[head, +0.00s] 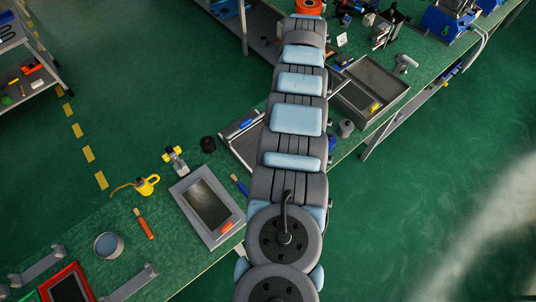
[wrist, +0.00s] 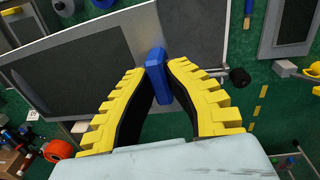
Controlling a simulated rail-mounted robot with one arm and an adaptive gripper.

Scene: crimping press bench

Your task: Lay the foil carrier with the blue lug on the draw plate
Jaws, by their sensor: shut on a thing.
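In the wrist view, my gripper (wrist: 158,82) has yellow ridged fingers with black pads. They are shut on a blue lug (wrist: 156,62). The foil carrier (wrist: 75,72), a dark panel with a pale grey border, reaches left from the lug, partly behind the left finger. I cannot tell whether carrier and plate touch. In the head view, my arm hides the gripper; part of a grey plate (head: 240,146) shows left of it.
Another framed panel with an orange lug (head: 225,228) lies on the green bench, with a yellow oil can (head: 147,186) and an orange-handled brush (head: 144,225) nearby. A grey tray (head: 395,107) stands right of my arm. A red-framed panel (head: 73,271) lies lower left.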

